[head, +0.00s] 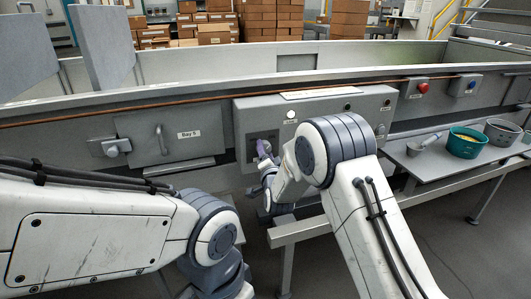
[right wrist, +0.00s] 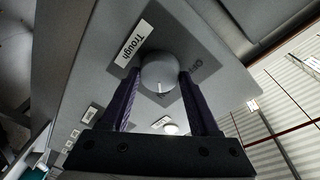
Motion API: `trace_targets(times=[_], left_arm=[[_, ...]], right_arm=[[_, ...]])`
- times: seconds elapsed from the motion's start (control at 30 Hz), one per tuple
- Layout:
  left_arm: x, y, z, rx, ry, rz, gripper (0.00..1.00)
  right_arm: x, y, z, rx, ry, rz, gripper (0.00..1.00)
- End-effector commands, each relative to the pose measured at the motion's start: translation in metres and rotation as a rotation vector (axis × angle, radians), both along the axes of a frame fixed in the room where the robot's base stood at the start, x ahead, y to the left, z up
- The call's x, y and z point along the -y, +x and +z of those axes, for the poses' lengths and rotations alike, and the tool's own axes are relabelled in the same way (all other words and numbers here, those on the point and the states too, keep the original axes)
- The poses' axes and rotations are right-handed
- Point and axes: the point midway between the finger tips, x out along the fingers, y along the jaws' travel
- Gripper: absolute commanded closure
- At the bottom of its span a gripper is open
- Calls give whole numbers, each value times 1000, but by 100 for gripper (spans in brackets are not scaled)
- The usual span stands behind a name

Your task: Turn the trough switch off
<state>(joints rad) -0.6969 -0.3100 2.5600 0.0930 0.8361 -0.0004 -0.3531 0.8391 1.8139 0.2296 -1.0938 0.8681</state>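The trough switch is a round grey knob (right wrist: 160,72) on a dark plate, with a "Trough" label (right wrist: 131,45) beside it in the right wrist view. Its white pointer mark faces the bottom of that picture. Lettering that looks like OFF (right wrist: 194,68) is printed to the right of the knob. My right gripper (right wrist: 160,76) has its purple fingers on both sides of the knob, apparently touching it. In the head view, my right gripper (head: 264,148) is at the dark switch plate on the grey control box (head: 330,112), and the knob is hidden. My left gripper is out of view; only its arm shows.
A red button (head: 423,87) and a blue button (head: 471,86) sit on boxes to the right. A side table (head: 412,163) holds a scoop, a teal bowl (head: 466,142) and a grey bucket (head: 503,131). A "Bay 5" hatch (head: 165,150) is to the left.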

Motion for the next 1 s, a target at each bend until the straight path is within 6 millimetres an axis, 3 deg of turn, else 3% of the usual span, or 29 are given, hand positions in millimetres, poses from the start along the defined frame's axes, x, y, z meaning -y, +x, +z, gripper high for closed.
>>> trace_targets(times=[0.03,0.07,0.1,0.47,1.0], left_arm=[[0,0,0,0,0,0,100],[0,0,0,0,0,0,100],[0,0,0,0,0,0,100],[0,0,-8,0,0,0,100],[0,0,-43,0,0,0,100]], right_arm=[[0,0,0,-1,0,-1,80],[0,0,0,-1,0,-1,92],[0,0,0,-1,0,-1,93],[1,0,-2,22,-68,-2,93],[1,0,-5,163,-501,-3,93]])
